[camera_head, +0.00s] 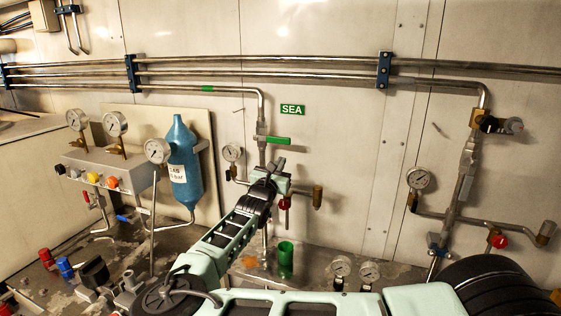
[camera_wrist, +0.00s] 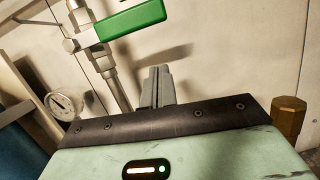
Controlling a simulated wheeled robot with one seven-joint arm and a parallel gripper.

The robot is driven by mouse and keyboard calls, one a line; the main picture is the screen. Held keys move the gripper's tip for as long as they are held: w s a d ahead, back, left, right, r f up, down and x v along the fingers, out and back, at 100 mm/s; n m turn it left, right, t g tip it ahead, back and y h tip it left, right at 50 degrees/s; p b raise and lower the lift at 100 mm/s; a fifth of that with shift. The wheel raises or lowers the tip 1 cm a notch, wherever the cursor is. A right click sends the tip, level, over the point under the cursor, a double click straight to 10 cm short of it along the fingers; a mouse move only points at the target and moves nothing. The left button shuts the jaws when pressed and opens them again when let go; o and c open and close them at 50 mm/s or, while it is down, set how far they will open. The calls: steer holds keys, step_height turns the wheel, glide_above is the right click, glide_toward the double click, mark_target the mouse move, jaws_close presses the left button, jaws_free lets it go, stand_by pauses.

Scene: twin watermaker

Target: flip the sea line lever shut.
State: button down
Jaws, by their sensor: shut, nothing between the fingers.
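The sea line lever is a green handle (camera_head: 277,140) on a valve in the vertical steel pipe, below the green SEA sign (camera_head: 292,109). The handle sticks out to the right, roughly level, across the pipe's line. In the wrist view the green lever (camera_wrist: 131,20) is large at the top, with its steel valve body (camera_wrist: 80,22) to its left. My gripper (camera_head: 279,163) is just below the lever in the head view, apart from it. In the wrist view the closed fingers (camera_wrist: 158,84) point up towards the wall, below and right of the lever, with nothing between them.
A pressure gauge (camera_head: 232,153) is left of the pipe, and a brass fitting (camera_head: 317,196) is right of my gripper. A red handle (camera_head: 284,203) hangs below. A blue cylinder (camera_head: 184,165) stands left. The wall right of the lever is bare.

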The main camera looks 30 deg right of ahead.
steer(key=b+v, duration=0.3)
steer(key=v, duration=0.7)
steer(key=shift+s+d, duration=0.1)
steer(key=shift+s, duration=0.05)
